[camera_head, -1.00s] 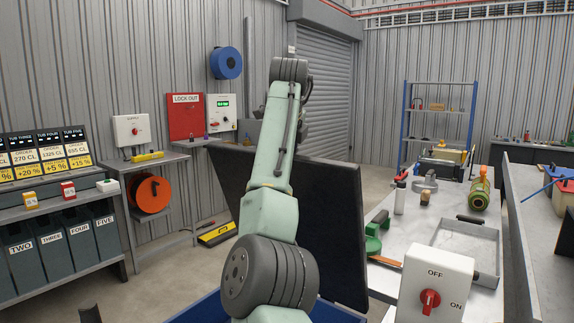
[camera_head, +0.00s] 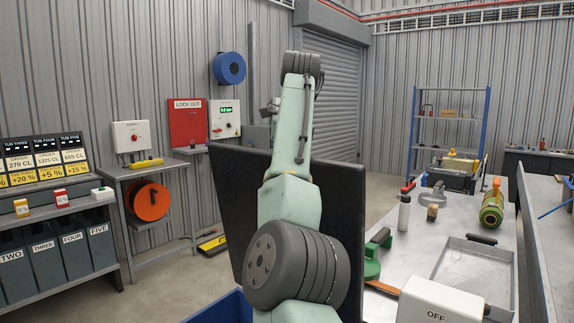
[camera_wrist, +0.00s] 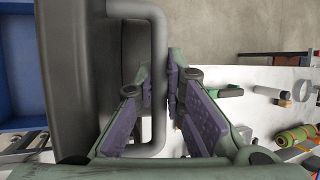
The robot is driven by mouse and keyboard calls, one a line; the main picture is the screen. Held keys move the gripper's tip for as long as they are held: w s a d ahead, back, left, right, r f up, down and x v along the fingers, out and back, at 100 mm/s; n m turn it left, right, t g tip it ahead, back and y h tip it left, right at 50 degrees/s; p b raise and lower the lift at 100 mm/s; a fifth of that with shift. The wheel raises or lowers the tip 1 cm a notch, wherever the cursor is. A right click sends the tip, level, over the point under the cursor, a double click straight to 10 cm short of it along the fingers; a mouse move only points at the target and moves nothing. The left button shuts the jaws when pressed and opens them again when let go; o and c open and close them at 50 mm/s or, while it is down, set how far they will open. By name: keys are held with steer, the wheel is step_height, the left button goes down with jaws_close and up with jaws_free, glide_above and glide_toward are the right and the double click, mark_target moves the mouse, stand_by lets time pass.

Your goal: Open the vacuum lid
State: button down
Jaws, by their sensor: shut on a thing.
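The vacuum lid (camera_head: 236,185) is a large dark panel that stands raised and tilted behind my arm. It also fills the left of the wrist view (camera_wrist: 70,70). A grey tubular handle (camera_wrist: 156,30) runs along its side. My gripper (camera_wrist: 160,78) is shut on this handle, with the tube between its purple-padded fingers. In the head view my arm hides the gripper and the middle of the lid. A blue box (camera_head: 222,308) shows below the lid.
A metal bench (camera_head: 405,255) on the right holds a green tool (camera_head: 373,258), a white bottle (camera_head: 404,213), a green roll (camera_head: 491,208) and a tray (camera_head: 440,270). A white switch box (camera_head: 425,300) stands in front.

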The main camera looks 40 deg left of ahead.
steer(key=shift+w+d, duration=0.15)
steer(key=shift+w, duration=0.2)
steer(key=c, duration=1.7)
jaws_free()
steer(key=shift+f, duration=0.1)
steer(key=shift+o, duration=0.2)
steer(key=shift+s, duration=0.1)
steer(key=shift+a, duration=0.2)
